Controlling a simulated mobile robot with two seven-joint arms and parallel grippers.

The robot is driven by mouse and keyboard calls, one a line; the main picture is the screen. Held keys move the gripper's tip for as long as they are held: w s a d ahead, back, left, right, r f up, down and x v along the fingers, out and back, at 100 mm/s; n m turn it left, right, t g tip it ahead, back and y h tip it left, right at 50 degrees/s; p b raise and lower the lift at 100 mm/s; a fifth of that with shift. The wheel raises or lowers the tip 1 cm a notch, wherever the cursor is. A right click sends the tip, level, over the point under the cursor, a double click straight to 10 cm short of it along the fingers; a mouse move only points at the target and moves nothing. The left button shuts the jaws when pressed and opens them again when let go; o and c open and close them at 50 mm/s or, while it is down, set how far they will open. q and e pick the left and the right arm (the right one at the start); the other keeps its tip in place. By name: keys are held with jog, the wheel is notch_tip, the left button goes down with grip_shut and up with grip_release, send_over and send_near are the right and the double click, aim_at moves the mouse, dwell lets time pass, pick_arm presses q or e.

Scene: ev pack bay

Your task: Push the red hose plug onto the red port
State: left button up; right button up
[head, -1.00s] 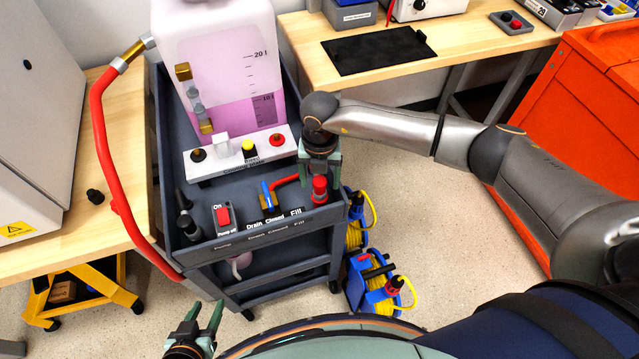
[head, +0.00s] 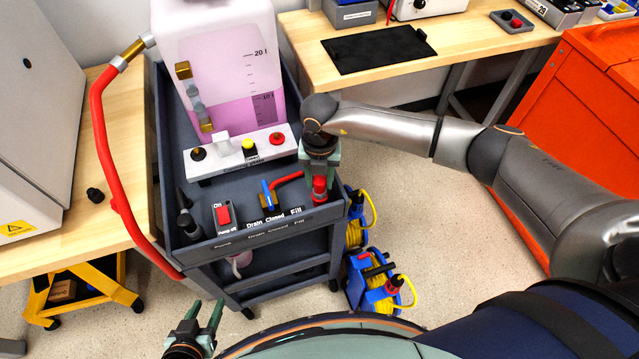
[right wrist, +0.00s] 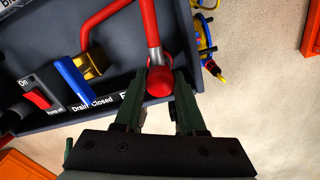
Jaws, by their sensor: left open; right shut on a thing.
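The red hose plug (head: 319,187) is at the right front corner of the grey cart, by the Fill label. My right gripper (head: 320,178) points down and is shut on it. In the right wrist view, the plug's rounded red end (right wrist: 159,82) is between the two fingers, with a grey sleeve and red hose (right wrist: 149,22) beyond it. What lies under the plug is hidden. The red port (head: 277,139) is at the right end of the white block, beyond and left of the plug. My left gripper (head: 206,306) is open and empty near the bottom edge.
The block also has a yellow port (head: 249,148) and a black one (head: 198,154). A pink-filled tank (head: 228,90) stands behind it. A blue-handled valve (head: 267,194) and a pump switch (head: 223,214) are left of the plug. A thick red hose (head: 103,150) arcs at left.

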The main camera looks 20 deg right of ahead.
aim_at(319, 179)
grip_shut()
jog(key=shift+r, duration=0.1)
jog(key=shift+r, duration=0.45)
notch_tip(319, 179, up, 2)
jog(key=shift+a+r, duration=0.1)
jog(key=shift+r, duration=0.15)
jog(key=s+a+r+b, duration=0.2)
jog(key=s+a+r, duration=0.5)
jog(key=a+r, duration=0.2)
jog(key=a, duration=0.2)
jog(key=shift+s+a+r, duration=0.25)
jog(key=shift+s+a, duration=0.05)
